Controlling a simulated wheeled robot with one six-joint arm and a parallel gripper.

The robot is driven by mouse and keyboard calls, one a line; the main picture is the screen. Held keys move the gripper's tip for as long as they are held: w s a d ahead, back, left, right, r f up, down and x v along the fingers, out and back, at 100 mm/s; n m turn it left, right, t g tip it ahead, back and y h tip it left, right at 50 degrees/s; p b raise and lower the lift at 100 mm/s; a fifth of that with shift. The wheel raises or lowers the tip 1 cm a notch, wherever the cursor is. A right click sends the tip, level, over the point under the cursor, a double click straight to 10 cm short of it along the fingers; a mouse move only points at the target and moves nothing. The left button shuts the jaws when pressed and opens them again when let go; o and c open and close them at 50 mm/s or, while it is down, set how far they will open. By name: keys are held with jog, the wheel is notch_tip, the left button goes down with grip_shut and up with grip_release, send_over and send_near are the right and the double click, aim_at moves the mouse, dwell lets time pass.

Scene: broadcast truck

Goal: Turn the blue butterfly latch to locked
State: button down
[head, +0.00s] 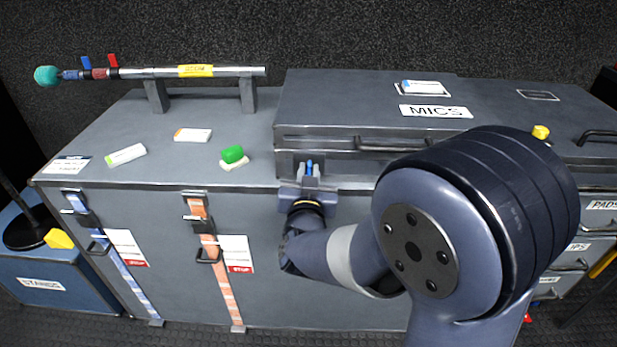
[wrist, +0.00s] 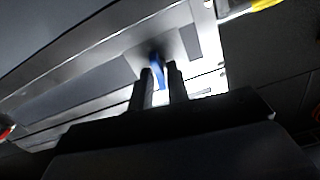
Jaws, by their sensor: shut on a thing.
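The blue butterfly latch (head: 309,166) is a small blue tab on a metal plate at the front edge of the grey case marked MICS. It also shows in the wrist view (wrist: 158,72), standing between the fingers. My gripper (head: 309,171) is at the latch, its two fingers on either side of the blue tab and shut on it. The fingers also show in the wrist view (wrist: 161,84). Most of the latch is hidden by the fingers, so I cannot tell its exact angle.
The MICS case (head: 330,110) lies on a large grey trunk (head: 180,240). A boom pole (head: 220,71) rests on two stands at the back left. My arm covers the trunk's right front.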

jog(key=m+b, duration=0.4)
jog(key=shift+d+f, duration=0.1)
jog(key=shift+f, duration=0.15)
jog(key=shift+d+f+m+b, duration=0.1)
jog(key=shift+m+b, duration=4.7)
jog(key=shift+m, duration=1.4)
jog(key=c, duration=1.6)
grip_release()
jog(key=shift+o, duration=0.2)
